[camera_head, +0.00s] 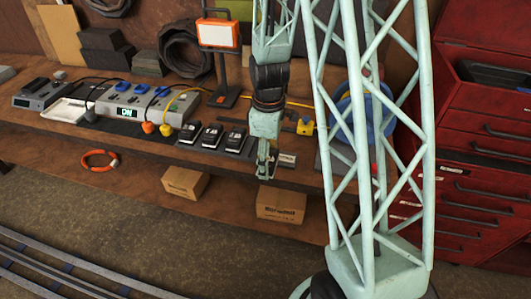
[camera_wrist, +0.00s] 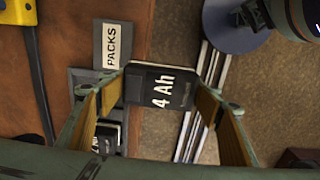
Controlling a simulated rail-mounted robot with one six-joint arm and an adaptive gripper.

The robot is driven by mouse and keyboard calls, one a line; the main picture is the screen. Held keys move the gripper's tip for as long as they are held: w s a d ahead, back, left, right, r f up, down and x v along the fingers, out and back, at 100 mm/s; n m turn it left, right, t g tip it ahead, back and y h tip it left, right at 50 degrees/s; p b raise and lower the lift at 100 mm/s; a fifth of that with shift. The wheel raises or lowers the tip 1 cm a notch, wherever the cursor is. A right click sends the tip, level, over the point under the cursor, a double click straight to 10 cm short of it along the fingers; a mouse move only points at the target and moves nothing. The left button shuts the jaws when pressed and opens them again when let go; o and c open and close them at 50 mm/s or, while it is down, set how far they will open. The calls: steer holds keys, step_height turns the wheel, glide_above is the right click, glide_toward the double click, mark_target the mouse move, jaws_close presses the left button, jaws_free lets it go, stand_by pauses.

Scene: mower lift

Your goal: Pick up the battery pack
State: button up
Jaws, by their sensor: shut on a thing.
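My gripper (camera_head: 266,168) hangs in front of the workbench edge, just right of the row of packs. In the wrist view its two fingers (camera_wrist: 163,92) are closed on the sides of a dark battery pack (camera_wrist: 160,88) marked "4 Ah". The floor shows beyond part of the held pack. In the head view the held pack is hard to make out. Several other dark packs (camera_head: 211,136) sit in a row on a grey tray, and one (camera_wrist: 107,135) partly shows behind the left finger. A "PACKS" label (camera_wrist: 112,45) is on the tray.
A charger unit (camera_head: 128,108) with a green display stands left on the bench (camera_head: 310,182). An orange-framed screen (camera_head: 219,34) stands behind the packs. Cardboard boxes (camera_head: 282,205) are on the shelf below. A red tool cabinet (camera_head: 480,165) is at right. Rails run along the floor.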

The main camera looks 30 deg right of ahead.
steer(key=shift+s+a+r, duration=0.1)
steer(key=shift+s+a, duration=0.25)
steer(key=shift+s, duration=0.5)
steer(key=shift+w+a+r, duration=0.1)
steer(key=shift+w+r, duration=0.05)
steer(key=shift+w, duration=0.25)
steer(key=w+a+r+m+b, duration=0.1)
steer(key=w+a+r+m, duration=0.3)
steer(key=w+r, duration=0.5)
steer(key=w+a+r+m+b, duration=0.2)
steer(key=w+a+r+m, duration=0.2)
steer(key=w+a+r, duration=0.5)
steer(key=shift+w+r+m, duration=0.4)
steer(key=shift+w, duration=1.15)
steer(key=shift+a, duration=0.1)
